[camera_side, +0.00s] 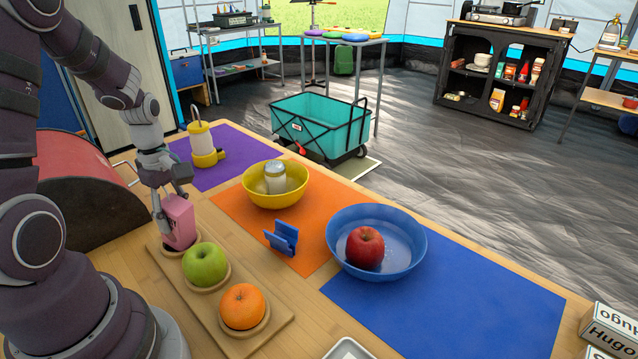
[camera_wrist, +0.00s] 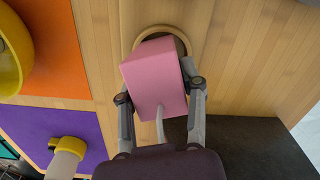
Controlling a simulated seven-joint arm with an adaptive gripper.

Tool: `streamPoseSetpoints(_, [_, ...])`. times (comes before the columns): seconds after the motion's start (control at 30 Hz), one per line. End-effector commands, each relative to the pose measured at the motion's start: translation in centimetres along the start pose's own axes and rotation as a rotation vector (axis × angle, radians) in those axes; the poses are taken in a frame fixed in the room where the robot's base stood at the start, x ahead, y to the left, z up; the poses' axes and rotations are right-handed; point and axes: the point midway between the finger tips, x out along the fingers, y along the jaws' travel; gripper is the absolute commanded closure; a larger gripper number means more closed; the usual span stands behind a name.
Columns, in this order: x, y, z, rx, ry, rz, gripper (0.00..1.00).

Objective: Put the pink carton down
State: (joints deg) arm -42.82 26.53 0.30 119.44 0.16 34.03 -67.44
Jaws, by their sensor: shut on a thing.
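A pink carton (camera_side: 179,221) is in my gripper (camera_side: 173,210) over the far end of a wooden board (camera_side: 215,311) with round rings. In the wrist view the carton (camera_wrist: 154,76) sits between both fingers of my gripper (camera_wrist: 160,92), tilted, with one end over a ring (camera_wrist: 184,42). In the side view the carton's lower end is at or just above that ring. I cannot tell whether it touches. A green apple (camera_side: 205,264) and an orange (camera_side: 243,306) sit in the board's other rings.
A yellow bowl (camera_side: 262,202) holding a jar and a blue bowl (camera_side: 333,245) holding a red apple (camera_side: 365,247) stand to the right. A blue holder (camera_side: 283,238) is on the orange mat (camera_side: 238,217). A lantern (camera_side: 203,146) stands behind.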

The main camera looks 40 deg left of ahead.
Motion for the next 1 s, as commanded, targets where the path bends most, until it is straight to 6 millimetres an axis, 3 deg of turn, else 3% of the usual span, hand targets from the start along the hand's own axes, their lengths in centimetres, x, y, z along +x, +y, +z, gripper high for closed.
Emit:
streamPoseSetpoints(0.13, [-2.0,0.1,-0.1,0.0,0.003,0.007,0.83])
streamPoseSetpoints(0.4, [-8.5,0.1,0.0,0.001,0.002,0.006,0.83])
streamPoseSetpoints(0.5, [-9.4,0.0,-0.1,0.0,-0.005,0.002,0.83])
streamPoseSetpoints(0.63, [-8.4,-0.1,-0.3,-0.008,-0.036,-0.004,0.83])
streamPoseSetpoints(1.0, [-2.8,-0.1,-1.0,-0.031,-0.166,0.0,0.83])
